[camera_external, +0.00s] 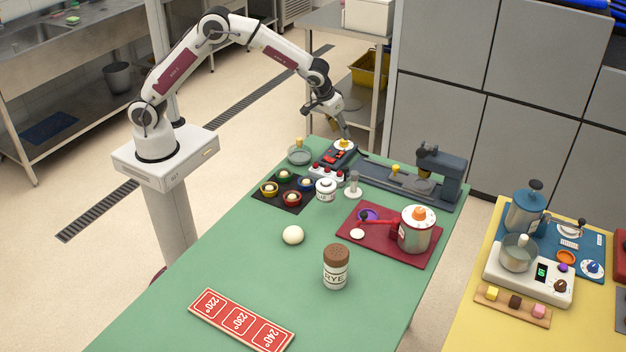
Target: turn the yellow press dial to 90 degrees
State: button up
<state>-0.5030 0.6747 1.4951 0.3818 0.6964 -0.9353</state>
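A small round dial with a yellow-orange knob and pale rim (344,144) sits at the far end of the green table, on a dark unit. My gripper (346,134) points down just above this dial. Whether its fingers touch the knob, and whether they are open or shut, is too small to tell. The dial's marks cannot be read. A dark grey press-like machine (452,175) stands at the table's far right corner, with a long dark base running left. A small yellow knob (395,169) stands up on that base.
A red-button panel (327,172), a glass bowl (299,155), a white lidded jar (326,190) and a black tray (268,202) with small cups stand near the dial. A steel pot (414,236) sits on a red mat (374,250). A rye shaker (336,268) stands nearer; the green table (230,265) has free room.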

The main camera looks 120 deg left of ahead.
aim_at(342, 141)
jog(key=shift+x, duration=2.45)
jog(key=c, duration=1.1)
